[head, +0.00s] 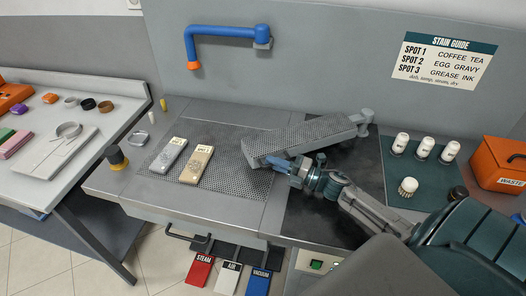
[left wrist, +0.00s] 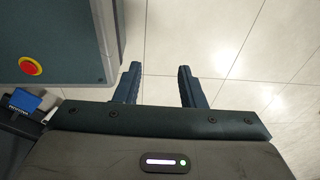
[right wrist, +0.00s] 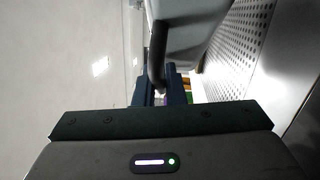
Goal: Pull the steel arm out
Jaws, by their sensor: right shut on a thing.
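The steel arm (head: 310,139) is a long grey perforated board. It lies slantwise above the worktop, from a bracket at the back right to its free end near the middle. My right gripper (head: 283,165) is at the near side of that free end, shut on the arm's dark handle. In the right wrist view the dark handle (right wrist: 158,50) runs down between the fingers (right wrist: 164,88), with the arm's grey underside behind it. My left gripper (left wrist: 158,82) is open and empty over the tiled floor in the left wrist view; it does not show in the head view.
A perforated panel (head: 250,184) holds two labelled bars (head: 196,164). White bottles (head: 425,147) and a brush (head: 408,187) stand on a green mat at the right, beside an orange waste box (head: 497,165). Labelled pedals (head: 229,277) are below. A blue pipe arm (head: 222,32) is on the wall.

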